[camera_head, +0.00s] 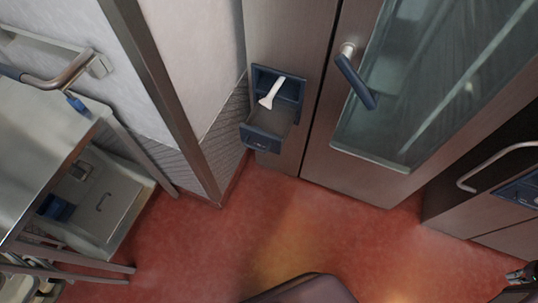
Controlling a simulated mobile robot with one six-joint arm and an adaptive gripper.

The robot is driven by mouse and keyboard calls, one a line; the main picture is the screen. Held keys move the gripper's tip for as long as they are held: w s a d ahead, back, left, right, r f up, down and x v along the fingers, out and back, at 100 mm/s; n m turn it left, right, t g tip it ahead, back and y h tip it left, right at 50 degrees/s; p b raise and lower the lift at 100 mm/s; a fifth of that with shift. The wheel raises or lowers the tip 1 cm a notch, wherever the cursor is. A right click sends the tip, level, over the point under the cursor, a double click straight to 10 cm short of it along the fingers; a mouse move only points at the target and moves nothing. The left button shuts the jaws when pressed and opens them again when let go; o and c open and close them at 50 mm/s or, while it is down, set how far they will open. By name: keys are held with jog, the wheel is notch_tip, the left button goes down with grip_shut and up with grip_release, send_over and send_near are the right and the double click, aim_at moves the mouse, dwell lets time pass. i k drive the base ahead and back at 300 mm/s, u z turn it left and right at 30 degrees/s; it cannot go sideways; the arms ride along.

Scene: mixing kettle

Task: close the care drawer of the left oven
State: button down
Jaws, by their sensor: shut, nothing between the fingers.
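The care drawer (262,138) is a small blue-fronted drawer low on the steel front of the left oven (290,35). It stands pulled out, with its grey inside showing below a dark blue opening (290,88). A white, narrow piece with a wider lower end (271,94) shows in the opening, above the drawer. My gripper (516,278) shows only in part at the lower right edge, dark and shut with nothing in it. It is well to the right of the drawer and apart from it.
The oven's glass door (420,80) with a dark blue handle (355,80) is right of the drawer. A wall corner (185,120) stands close on the left. A steel table (35,130) is farther left. Another unit with a bar handle (490,165) is at right. The red floor (215,245) in front is clear.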

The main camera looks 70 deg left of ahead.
aim_at(276, 123)
jog(key=z, duration=1.05)
jog(key=i, duration=0.85)
jog(key=u, duration=3.45)
jog(key=i, duration=0.1)
jog(key=z, duration=1.2)
